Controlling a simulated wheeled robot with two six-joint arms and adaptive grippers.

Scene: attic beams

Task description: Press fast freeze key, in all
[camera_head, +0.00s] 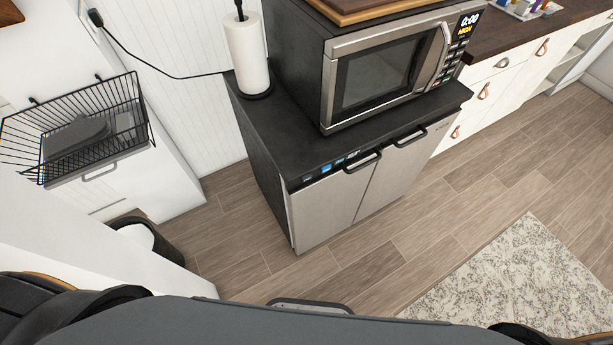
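A low black and steel two-door fridge-freezer (325,208) stands in the middle of the view, both doors closed. A narrow control strip (330,168) runs along the top front edge at its left side. The strip has small blue-lit keys and a lit display (353,155). The key labels are too small to read, so I cannot tell which one is fast freeze. Neither of my grippers is in view; only parts of my own body show along the bottom edge.
A microwave (385,75) and a paper towel roll (246,55) stand on the fridge top. A wire basket (75,130) is at left, above a bin (145,238). Drawers (497,85) stand at right. Wooden floor (400,235) before the fridge is clear, with a rug (520,280) at right.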

